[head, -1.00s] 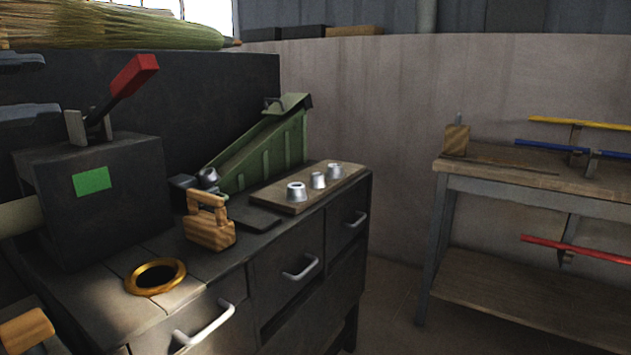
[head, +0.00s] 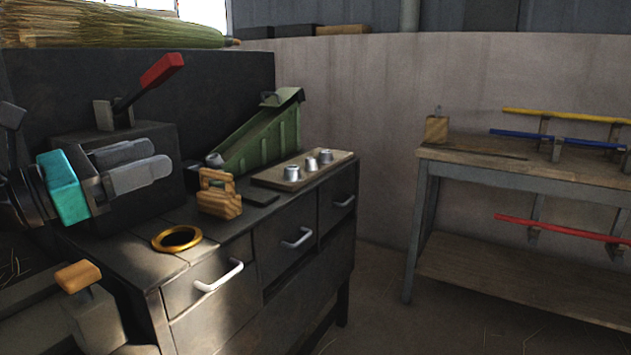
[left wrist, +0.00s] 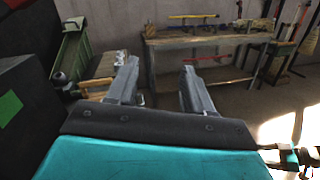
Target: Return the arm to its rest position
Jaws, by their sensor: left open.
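My left gripper (head: 137,168) comes in from the left in the head view, in front of the dark box with the red-handled lever (head: 148,82). Its two grey fingers are apart with nothing between them. In the left wrist view the open fingers (left wrist: 158,92) point toward the side table, with free air between them. The teal band of my left wrist (head: 65,187) shows behind the fingers. My right gripper is not in view.
A dark cabinet has drawers with pale handles (head: 218,277). On it are a gold ring (head: 177,238), a wooden block with a handle (head: 218,203), a green chute (head: 262,140) and a board with metal cups (head: 265,181). A side table (head: 520,163) stands right; floor between is clear.

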